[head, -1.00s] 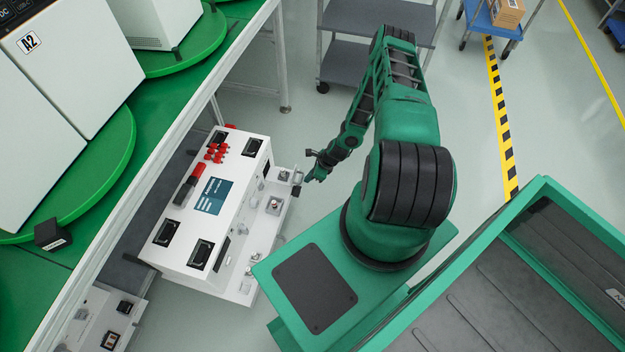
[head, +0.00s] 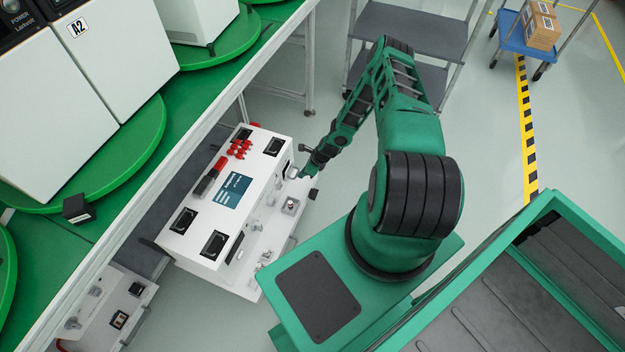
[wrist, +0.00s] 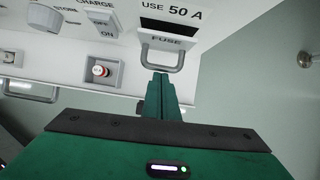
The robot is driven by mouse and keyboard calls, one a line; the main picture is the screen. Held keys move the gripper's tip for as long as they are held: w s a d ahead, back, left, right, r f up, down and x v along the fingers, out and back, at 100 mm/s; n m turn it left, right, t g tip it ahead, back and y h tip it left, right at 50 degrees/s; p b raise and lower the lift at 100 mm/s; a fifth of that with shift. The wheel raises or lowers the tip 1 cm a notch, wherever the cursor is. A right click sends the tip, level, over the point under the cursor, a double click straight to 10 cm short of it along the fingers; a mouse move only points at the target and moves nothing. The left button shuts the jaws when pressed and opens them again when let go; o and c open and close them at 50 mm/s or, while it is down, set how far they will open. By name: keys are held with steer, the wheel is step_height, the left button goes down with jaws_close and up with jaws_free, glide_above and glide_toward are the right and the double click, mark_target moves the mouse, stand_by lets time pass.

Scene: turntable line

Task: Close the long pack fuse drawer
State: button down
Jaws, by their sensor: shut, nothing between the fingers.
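The long pack (head: 262,165) is a white case with red connectors and a blue label, standing low beside the green line. In the wrist view its fuse drawer (wrist: 152,41) has a white front marked FUSE and a grey loop handle (wrist: 178,66). A dark recess shows between that front and the "USE 50 A" panel; how far out the drawer stands is hard to tell. My gripper (wrist: 160,76) is shut and empty, its fingertips at the handle's lower bar; contact is unclear. In the head view my gripper (head: 303,174) is at the pack's far right end.
A red button (wrist: 102,70), a CHARGE switch and a STORE knob (wrist: 45,17) are left of the drawer. Another white unit (head: 100,305) is at lower left. A grey cart (head: 395,30) stands behind my arm.

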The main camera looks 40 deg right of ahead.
steer(key=shift+w+a, duration=0.6)
steer(key=shift+w, duration=0.3)
steer(key=shift+r, duration=0.1)
steer(key=s+d+r, duration=0.5)
steer(key=s+r, duration=0.2)
steer(key=r, duration=0.1)
steer(key=shift+s, duration=0.15)
